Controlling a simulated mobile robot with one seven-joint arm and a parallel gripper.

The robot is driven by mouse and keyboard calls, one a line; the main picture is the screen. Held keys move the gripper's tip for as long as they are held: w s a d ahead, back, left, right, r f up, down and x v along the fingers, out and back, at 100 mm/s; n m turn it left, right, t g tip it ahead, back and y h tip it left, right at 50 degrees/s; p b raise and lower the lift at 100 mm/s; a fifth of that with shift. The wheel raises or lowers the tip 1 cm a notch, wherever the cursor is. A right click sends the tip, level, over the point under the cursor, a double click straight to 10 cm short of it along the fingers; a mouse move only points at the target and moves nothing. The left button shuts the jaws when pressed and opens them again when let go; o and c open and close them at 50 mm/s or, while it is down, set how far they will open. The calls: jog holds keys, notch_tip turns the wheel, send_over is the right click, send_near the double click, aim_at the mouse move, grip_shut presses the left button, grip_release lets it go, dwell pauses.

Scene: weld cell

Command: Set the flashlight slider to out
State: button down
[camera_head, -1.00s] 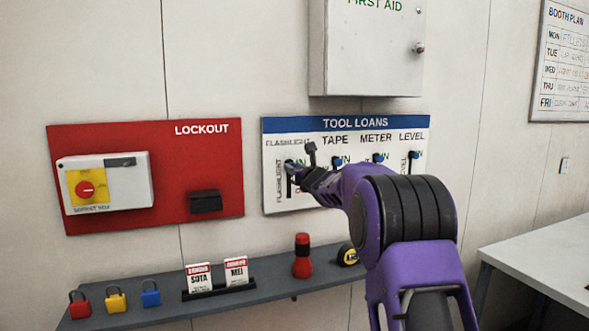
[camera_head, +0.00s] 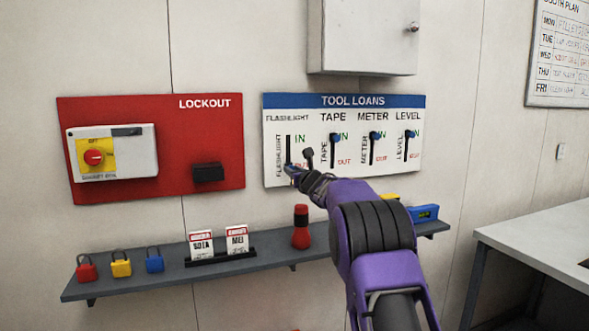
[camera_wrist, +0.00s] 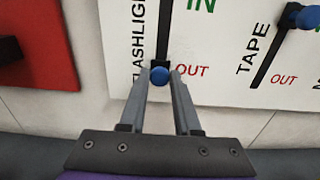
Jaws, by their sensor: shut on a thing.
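The tool loans board (camera_head: 345,187) hangs on the wall with slots labelled flashlight, tape, meter and level. The flashlight slider's blue knob (camera_wrist: 159,75) is at the bottom of its dark slot (camera_wrist: 164,30), level with the red OUT label. My gripper (camera_wrist: 160,78) is shut on that knob, one finger on each side. In the head view my gripper (camera_head: 291,170) is at the lower end of the flashlight slot (camera_head: 288,148) and largely hides the knob. The tape slider (camera_head: 335,137), meter slider (camera_head: 374,135) and level slider (camera_head: 409,134) are at the top, by IN.
A red lockout board (camera_head: 225,140) is left of the tool board. Below is a grey shelf (camera_head: 275,252) with padlocks, tags, a red flashlight (camera_head: 301,228) and a blue level (camera_head: 424,212). A white cabinet (camera_head: 360,40) is above; a table (camera_head: 550,235) stands right.

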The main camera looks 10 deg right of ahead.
jog(key=shift+f, duration=0.35)
jog(key=c, duration=0.6)
grip_release()
jog(key=shift+c, duration=0.2)
jog(key=shift+r, duration=0.1)
jog(key=s+d+b, duration=0.3)
jog(key=s+b, duration=0.1)
jog(key=s, duration=1.3)
jog(key=shift+d+b, duration=0.2)
jog(key=shift+b, duration=0.2)
jog(key=shift+r, duration=0.1)
